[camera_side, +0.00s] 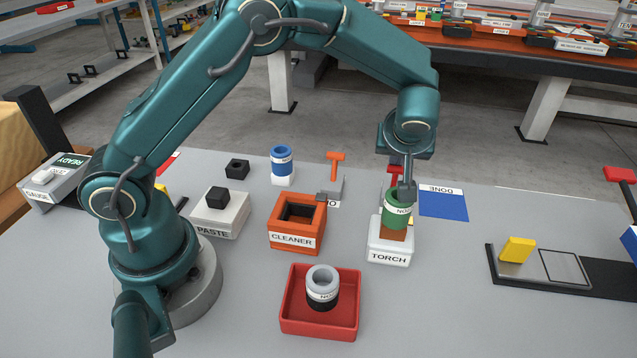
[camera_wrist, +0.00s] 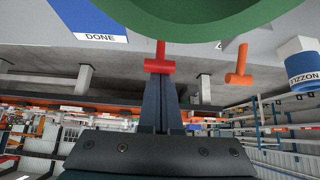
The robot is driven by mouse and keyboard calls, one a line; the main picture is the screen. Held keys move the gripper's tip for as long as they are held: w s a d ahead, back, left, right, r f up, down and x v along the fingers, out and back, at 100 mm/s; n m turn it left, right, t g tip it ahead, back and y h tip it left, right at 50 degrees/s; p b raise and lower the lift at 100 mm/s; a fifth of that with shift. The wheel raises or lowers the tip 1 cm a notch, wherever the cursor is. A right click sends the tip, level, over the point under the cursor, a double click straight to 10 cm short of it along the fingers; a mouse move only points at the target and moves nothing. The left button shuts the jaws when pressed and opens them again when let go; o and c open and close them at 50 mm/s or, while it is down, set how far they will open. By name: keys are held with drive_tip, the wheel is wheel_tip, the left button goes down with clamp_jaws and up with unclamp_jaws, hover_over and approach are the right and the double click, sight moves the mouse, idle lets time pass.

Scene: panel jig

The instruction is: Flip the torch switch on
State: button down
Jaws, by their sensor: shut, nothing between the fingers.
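The white torch block (camera_side: 388,254) is labelled TORCH and has a green nozzle (camera_side: 398,208) standing on it. A red T-shaped lever (camera_side: 395,169) shows just behind the nozzle; its base is hidden. My gripper (camera_side: 407,188) is shut and empty, pointing down close beside the nozzle and in front of the lever. In the wrist view, my shut fingers (camera_wrist: 160,85) end at the red crossbar (camera_wrist: 160,67); I cannot tell whether they touch. The green nozzle rim (camera_wrist: 205,22) fills the top. An orange T-shaped lever (camera_side: 335,158) stands farther left.
The orange cleaner box (camera_side: 284,235) is left of the torch. A red tray (camera_side: 297,324) with a grey nozzle (camera_side: 322,281) lies in front. A blue nozzle (camera_side: 282,168) stands behind, and a blue DONE pad (camera_side: 444,206) lies flat to the right.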

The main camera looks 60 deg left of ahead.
sight(393, 183)
drive_tip(key=shift+s+d+f, duration=0.15)
drive_tip(key=shift+s+d, duration=0.65)
drive_tip(key=shift+s+d+f, duration=0.45)
drive_tip(key=shift+s+d, duration=0.15)
drive_tip(key=w+a+r, duration=0.3)
drive_tip(key=shift+r, duration=0.3)
drive_tip(key=s+d, duration=0.2)
drive_tip(key=s+d+r, duration=0.1)
drive_tip(key=s+d, duration=0.1)
drive_tip(key=s+d+r, duration=0.1)
drive_tip(key=s+d, duration=0.1)
drive_tip(key=s, duration=0.1)
drive_tip(key=shift+d+r, duration=0.15)
drive_tip(key=shift+d, duration=0.2)
drive_tip(key=shift+w, duration=0.1)
